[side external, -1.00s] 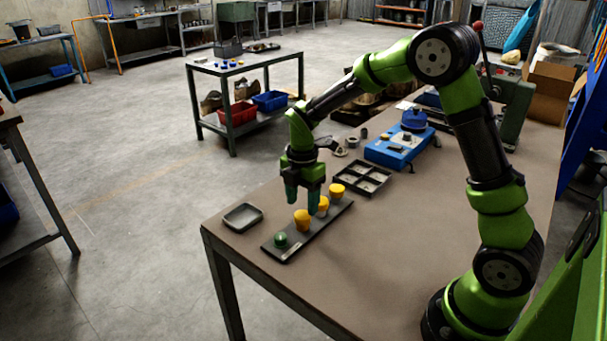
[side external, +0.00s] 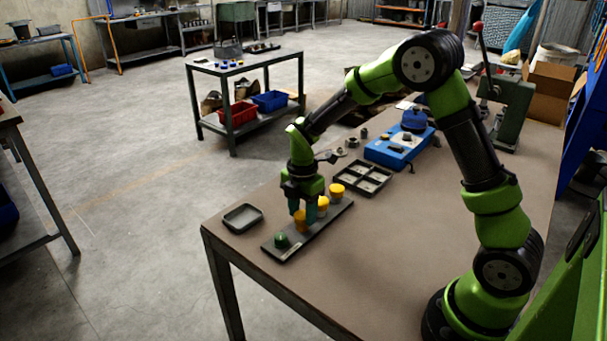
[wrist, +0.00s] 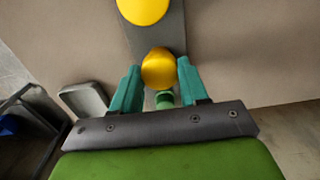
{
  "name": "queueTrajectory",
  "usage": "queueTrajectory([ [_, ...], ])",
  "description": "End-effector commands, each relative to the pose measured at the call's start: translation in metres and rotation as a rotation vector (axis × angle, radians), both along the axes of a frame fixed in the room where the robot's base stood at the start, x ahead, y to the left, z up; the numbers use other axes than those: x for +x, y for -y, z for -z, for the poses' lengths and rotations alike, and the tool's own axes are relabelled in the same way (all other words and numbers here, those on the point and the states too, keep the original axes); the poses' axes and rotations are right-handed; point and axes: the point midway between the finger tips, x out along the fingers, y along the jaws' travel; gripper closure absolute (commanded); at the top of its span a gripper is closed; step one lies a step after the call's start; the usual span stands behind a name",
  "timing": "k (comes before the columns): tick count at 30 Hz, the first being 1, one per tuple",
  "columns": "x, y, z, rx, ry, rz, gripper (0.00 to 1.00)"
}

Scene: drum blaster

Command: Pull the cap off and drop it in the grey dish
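A dark strip (side external: 276,250) on the bench carries a green knob (side external: 282,241) at its near end and three yellow caps in a row behind it. My gripper (side external: 301,214) points down over the nearest yellow cap (side external: 300,226), its teal fingers on either side. In the wrist view this cap (wrist: 159,67) lies between the open fingertips, with a thin gap at each side. The middle cap (side external: 322,206) is close behind the fingers. The grey dish (side external: 243,228) is empty, left of the strip; it also shows in the wrist view (wrist: 84,100).
The third yellow cap (side external: 337,191) stands at the strip's far end. A black compartment tray (side external: 363,178) and a blue box (side external: 399,147) lie further back. The bench is clear to the right of the strip.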

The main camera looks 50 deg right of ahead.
Motion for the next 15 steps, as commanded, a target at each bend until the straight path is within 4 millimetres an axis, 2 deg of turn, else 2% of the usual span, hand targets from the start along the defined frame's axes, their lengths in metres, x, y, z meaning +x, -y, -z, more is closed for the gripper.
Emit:
queueTrajectory([
  [15,0.001,0.0,-0.015,-0.001,0.004,-0.001,0.87],
])
